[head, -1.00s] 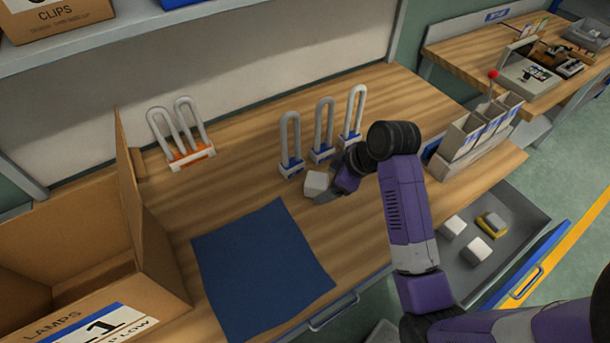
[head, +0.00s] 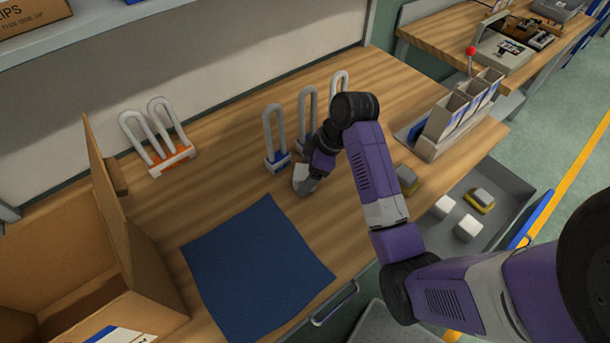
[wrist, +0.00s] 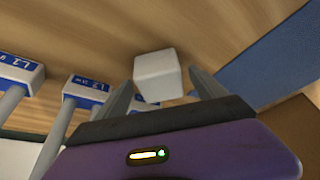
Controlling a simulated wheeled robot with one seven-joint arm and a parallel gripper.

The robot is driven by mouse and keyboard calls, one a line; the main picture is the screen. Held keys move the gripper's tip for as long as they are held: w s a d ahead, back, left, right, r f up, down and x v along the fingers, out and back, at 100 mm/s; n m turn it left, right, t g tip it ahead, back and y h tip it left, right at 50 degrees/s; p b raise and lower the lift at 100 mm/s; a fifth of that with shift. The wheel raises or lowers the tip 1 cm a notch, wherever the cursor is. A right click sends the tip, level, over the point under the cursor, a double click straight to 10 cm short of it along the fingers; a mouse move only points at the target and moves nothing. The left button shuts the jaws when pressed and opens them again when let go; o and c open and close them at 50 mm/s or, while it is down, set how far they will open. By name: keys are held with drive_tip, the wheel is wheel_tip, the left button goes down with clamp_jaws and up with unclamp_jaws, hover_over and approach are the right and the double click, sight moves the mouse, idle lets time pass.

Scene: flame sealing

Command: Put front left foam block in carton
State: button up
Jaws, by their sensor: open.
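A white foam block (wrist: 158,76) lies on the wooden bench and shows between the tips of my open gripper (wrist: 162,84) in the wrist view. I see a gap to the right finger; contact with the left finger is unclear. In the head view the block (head: 299,173) is at my gripper (head: 305,186), partly covered by the fingers, just in front of the lamps. Two more white blocks, one farther left (head: 444,206) and one nearer (head: 468,229), lie in the open drawer at right. The open cardboard carton (head: 150,268) stands at the left; its inside is partly visible.
Upright looped lamps in blue bases (head: 277,161) stand close behind my gripper. An orange-based lamp (head: 172,162) stands farther left. A flat blue cloth (head: 255,265) lies between block and carton. Grey bins (head: 447,122) stand right of my arm. The drawer (head: 497,185) also holds yellow-and-grey items.

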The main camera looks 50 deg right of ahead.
drive_tip(key=shift+w+a+f, duration=0.1)
drive_tip(key=shift+w+f, duration=0.05)
drive_tip(key=shift+f, duration=0.35)
drive_tip(key=c, duration=1.5)
